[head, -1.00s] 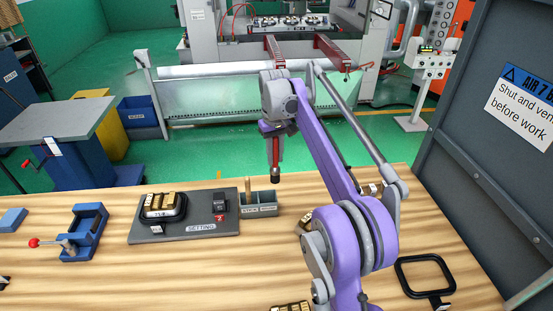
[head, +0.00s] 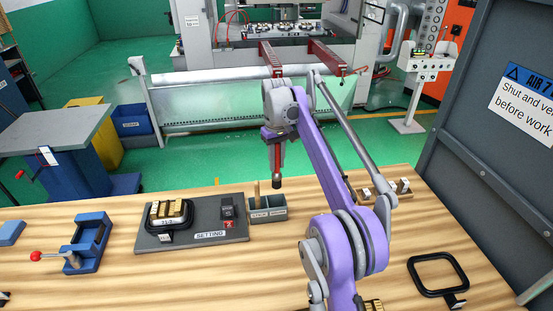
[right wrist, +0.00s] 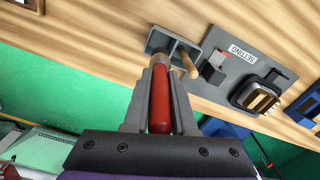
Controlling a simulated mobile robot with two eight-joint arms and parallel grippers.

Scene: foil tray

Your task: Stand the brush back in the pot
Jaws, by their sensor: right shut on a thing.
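My right gripper (head: 277,147) is shut on the red handle of the brush (head: 277,158), which hangs upright with its dark end down. The grey two-part pot (head: 268,215) stands on the wooden bench; a wooden stick rises from its left compartment. In the head view the brush's dark end shows just above the right compartment. In the right wrist view the red handle (right wrist: 160,98) lies between the fingers, and its far end overlaps the pot (right wrist: 184,42), beside the stick. My left gripper is out of view.
Left of the pot is the dark SETTING plate (head: 180,240) with a black-rimmed tray of brass blocks. A blue clamp (head: 88,243) with a red-knobbed lever stands further left. A black frame (head: 438,275) lies at right, near a grey panel (head: 490,150).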

